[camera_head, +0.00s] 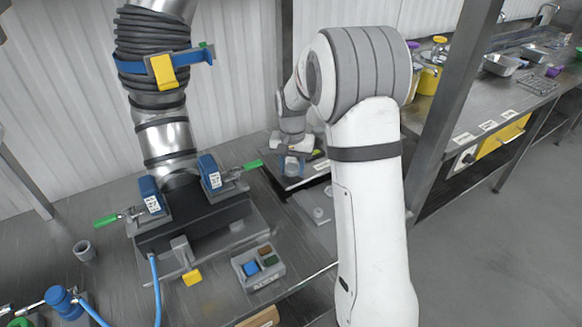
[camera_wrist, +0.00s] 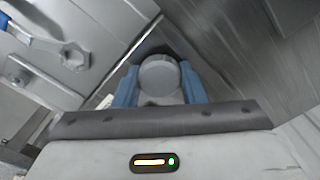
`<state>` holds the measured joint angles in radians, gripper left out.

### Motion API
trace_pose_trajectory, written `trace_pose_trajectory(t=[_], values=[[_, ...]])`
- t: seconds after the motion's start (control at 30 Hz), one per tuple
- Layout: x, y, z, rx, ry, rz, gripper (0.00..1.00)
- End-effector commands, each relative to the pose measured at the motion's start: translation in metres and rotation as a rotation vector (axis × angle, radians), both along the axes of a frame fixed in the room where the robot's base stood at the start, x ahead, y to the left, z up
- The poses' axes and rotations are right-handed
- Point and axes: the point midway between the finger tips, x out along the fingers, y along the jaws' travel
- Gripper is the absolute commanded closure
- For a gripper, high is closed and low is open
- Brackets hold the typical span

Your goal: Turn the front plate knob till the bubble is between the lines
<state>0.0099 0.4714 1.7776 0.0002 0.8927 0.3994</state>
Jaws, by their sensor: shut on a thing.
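My gripper (camera_wrist: 160,88) has its two blue fingers on either side of a round grey knob (camera_wrist: 159,72) in the wrist view, shut on it. The knob's flat round top faces the camera. In the head view my gripper (camera_head: 292,167) is low over a small plate (camera_head: 322,166) behind my arm's white link, and the knob is hidden there. I cannot make out the bubble or its lines in either view.
In the wrist view a blue-handled part with a hexagonal end (camera_wrist: 75,57) lies at upper left.

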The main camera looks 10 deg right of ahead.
Motion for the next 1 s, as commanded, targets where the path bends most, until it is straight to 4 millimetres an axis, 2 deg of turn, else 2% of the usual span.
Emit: trace_pose_trajectory(t=[0.13, 0.17, 0.4, 0.7, 1.0], values=[[0.000, 0.000, 0.000, -0.001, 0.001, 0.001, 0.85], [0.000, 0.000, 0.000, -0.001, 0.001, 0.001, 0.60], [0.000, 0.000, 0.000, 0.000, 0.000, 0.001, 0.41], [0.000, 0.000, 0.004, 0.000, -0.002, 0.002, 0.41], [0.000, 0.000, 0.052, -0.001, -0.004, 0.001, 0.41]])
